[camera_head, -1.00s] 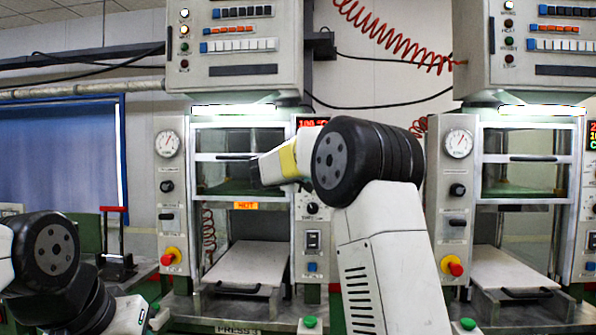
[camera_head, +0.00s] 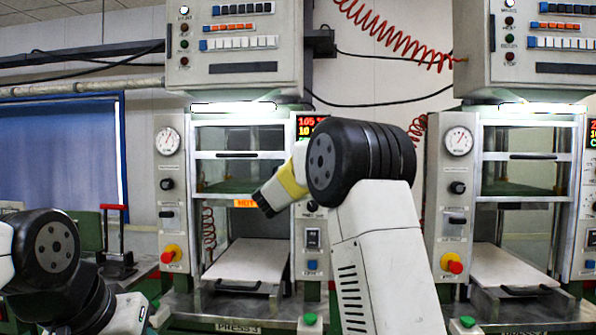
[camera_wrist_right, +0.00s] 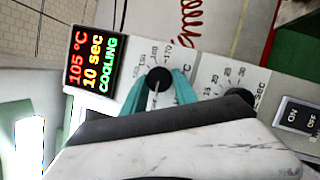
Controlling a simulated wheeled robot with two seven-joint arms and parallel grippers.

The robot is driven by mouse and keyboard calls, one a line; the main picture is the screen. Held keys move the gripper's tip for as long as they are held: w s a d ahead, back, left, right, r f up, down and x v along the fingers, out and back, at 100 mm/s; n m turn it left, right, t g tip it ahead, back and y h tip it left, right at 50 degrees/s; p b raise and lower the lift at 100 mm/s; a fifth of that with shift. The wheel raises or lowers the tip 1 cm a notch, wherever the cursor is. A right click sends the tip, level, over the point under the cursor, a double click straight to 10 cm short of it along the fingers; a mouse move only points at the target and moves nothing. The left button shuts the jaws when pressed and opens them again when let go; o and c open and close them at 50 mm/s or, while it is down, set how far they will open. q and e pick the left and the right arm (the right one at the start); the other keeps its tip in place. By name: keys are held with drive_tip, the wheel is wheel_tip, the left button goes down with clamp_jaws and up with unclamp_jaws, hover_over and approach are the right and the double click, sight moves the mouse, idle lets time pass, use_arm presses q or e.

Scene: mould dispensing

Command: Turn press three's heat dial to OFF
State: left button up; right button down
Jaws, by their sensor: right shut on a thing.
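Press three (camera_head: 237,328) stands left of centre in the head view, with its name on the base plate. In the right wrist view, its black heat dial (camera_wrist_right: 157,79) sits on a pale panel with a printed temperature scale. The teal fingers of my right gripper (camera_wrist_right: 160,87) are shut on the dial, one on each side. A pale pointer mark shows on the dial, but I cannot read which setting it meets. In the head view, my right wrist hides the dial and the fingertips. My left arm shows at the lower left; its gripper is out of view.
The press display (camera_wrist_right: 92,62) reads 105 °C, 10 sec, COOLING. A second black dial (camera_wrist_right: 240,97) and a rocker switch (camera_wrist_right: 297,117) sit beside the heat dial. An orange HOT sign (camera_head: 245,203) is on the press front. Another press (camera_head: 515,210) stands at right.

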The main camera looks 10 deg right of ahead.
drive_tip(key=shift+s+d+r, duration=0.1)
drive_tip(key=shift+d+r, duration=0.1)
drive_tip(key=shift+r, duration=0.25)
drive_tip(key=c, duration=1)
unclamp_jaws()
drive_tip(key=shift+f, duration=0.1)
drive_tip(key=shift+o, duration=0.2)
drive_tip(key=shift+a+f, duration=0.1)
drive_tip(key=v, duration=0.7)
drive_tip(key=shift+s+a, duration=0.25)
drive_tip(key=shift+f, duration=0.1)
